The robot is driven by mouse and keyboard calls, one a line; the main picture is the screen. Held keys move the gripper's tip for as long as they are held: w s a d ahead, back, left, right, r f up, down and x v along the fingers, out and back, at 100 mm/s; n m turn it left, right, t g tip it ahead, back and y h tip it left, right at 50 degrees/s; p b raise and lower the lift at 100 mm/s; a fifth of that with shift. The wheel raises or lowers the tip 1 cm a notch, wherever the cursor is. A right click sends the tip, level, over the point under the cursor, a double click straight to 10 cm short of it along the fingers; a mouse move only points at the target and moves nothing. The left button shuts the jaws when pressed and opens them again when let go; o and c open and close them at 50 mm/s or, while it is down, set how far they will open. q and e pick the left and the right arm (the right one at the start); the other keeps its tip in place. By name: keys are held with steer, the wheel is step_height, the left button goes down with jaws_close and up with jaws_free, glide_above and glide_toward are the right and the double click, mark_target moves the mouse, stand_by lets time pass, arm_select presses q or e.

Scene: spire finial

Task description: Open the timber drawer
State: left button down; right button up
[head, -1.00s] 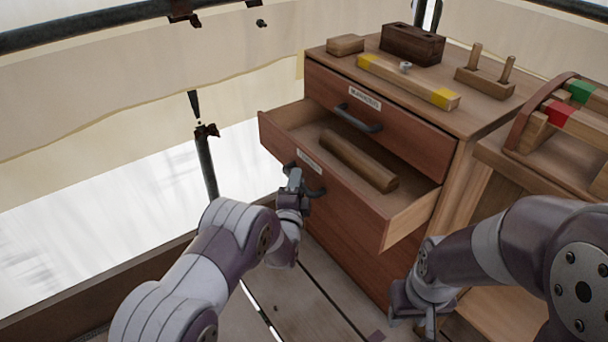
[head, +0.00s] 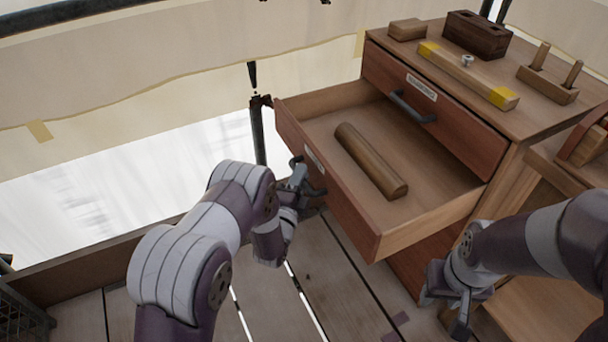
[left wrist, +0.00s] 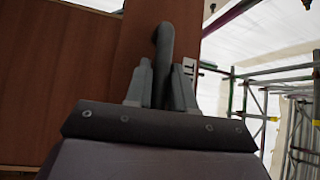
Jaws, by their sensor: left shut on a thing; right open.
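The timber drawer (head: 345,212) is the lower drawer of a wooden cabinet, and it stands well out from it. A brown wooden bar (head: 371,160) lies inside on the drawer floor. My left gripper (head: 300,178) is at the drawer front, shut on its dark handle (head: 315,191). In the left wrist view the fingers (left wrist: 160,85) close around the curved handle (left wrist: 164,45), in front of the reddish drawer front. A white label beside the handle is partly hidden. My right gripper (head: 447,304) is open and empty, low at the right of the drawer.
The upper drawer (head: 438,108) is shut. On the cabinet top are a yellow-ended wooden bar (head: 467,72), a dark block with holes (head: 477,35), a small block (head: 407,30) and a two-peg stand (head: 548,82). A scaffold pole (head: 257,130) stands left of the drawer.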

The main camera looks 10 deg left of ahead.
arm_select(q)
steer(key=c, duration=1.1)
jaws_free()
steer(key=s+p, duration=0.1)
steer(key=s, duration=0.3)
steer(key=s+a+f, duration=0.1)
steer(key=s, duration=0.3)
steer(key=s+p, duration=0.1)
steer(key=s, duration=0.3)
steer(key=shift+s+a+f+p, duration=0.25)
steer(key=shift+a+f+p, duration=0.1)
steer(key=shift+a+f, duration=0.05)
